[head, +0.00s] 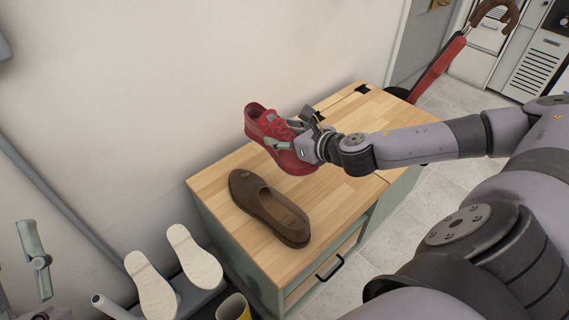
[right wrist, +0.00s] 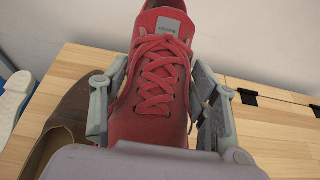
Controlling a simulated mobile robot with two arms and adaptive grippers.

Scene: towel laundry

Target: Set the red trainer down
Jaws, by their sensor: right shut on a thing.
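The red trainer (head: 268,128) is in my right gripper (head: 297,138), over the back part of the wooden cabinet top (head: 335,199). In the right wrist view the trainer (right wrist: 155,84) lies between the two fingers (right wrist: 156,100), one on each side of its laced upper. My right gripper is shut on it. Whether the sole touches the wood cannot be told, as its underside is hidden.
A brown slip-on shoe (head: 268,207) lies on the cabinet top in front of the trainer. White soles (head: 194,256) stand on a rack at the lower left. The wood right of the brown shoe is clear. A wall stands behind the cabinet.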

